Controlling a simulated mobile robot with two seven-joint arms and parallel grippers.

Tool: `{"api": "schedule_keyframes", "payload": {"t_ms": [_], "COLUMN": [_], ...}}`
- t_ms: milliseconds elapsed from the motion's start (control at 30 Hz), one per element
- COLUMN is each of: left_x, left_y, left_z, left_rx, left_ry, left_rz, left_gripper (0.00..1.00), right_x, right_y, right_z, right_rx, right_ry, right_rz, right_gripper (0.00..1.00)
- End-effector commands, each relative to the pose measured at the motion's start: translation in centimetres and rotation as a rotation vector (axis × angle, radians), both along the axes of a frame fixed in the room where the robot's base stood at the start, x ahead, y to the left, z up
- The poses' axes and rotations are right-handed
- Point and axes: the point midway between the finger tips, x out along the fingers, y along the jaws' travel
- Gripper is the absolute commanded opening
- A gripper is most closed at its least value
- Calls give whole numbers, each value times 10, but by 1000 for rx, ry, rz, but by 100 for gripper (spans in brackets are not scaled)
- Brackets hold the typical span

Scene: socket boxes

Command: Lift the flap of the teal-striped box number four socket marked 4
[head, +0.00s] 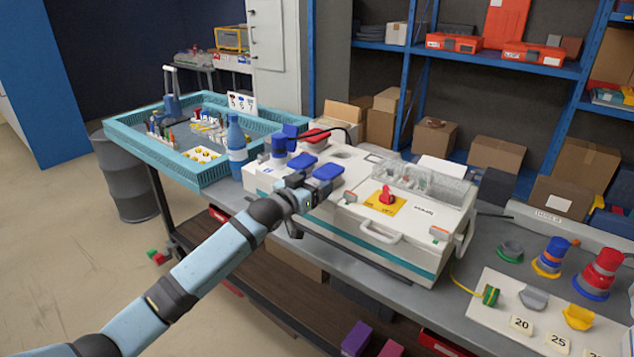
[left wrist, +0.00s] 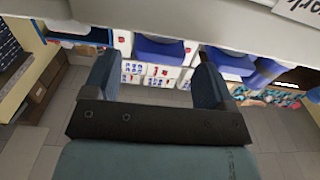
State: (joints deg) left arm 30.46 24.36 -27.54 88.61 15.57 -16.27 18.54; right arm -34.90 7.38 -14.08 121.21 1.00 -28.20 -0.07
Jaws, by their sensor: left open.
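The white box with a teal stripe (head: 357,262) stands on the grey bench. Blue socket flaps sit at its left end, among them one flap (head: 303,161) and another (head: 328,172) beside my gripper. My left gripper (head: 304,183) is at the box's near left side, close to these flaps. In the left wrist view, its two fingers (left wrist: 157,58) are spread and empty. A blue flap (left wrist: 160,48) shows between and beyond the fingertips, over a white face with red and blue markings. I cannot read which socket is marked 4. My right gripper is not in view.
A red knob on a yellow plate (head: 385,199) and a handle (head: 380,232) are on the box. A blue bottle (head: 236,146) stands left of it, by a teal crate (head: 205,178). A white board (head: 540,320) with plugs lies at the right.

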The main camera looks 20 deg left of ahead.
Motion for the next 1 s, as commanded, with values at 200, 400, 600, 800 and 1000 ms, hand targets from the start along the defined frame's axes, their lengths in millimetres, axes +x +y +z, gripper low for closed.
{"api": "schedule_keyframes", "payload": {"t_ms": [200,400,600,800,1000], "left_x": [16,17,17,17,17], "left_y": [-6,-6,-6,-6,-6], "left_z": [0,0,0,0,3], "left_rx": [1,1,1,1,6], "left_ry": [-1,0,0,0,12], "left_rz": [0,0,0,0,0], "left_gripper": [78,78,53,9,9], "right_x": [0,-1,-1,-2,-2], "right_y": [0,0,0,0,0], "right_z": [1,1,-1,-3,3], "right_rx": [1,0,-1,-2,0], "right_ry": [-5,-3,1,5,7], "right_rz": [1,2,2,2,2], "right_gripper": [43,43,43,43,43]}}
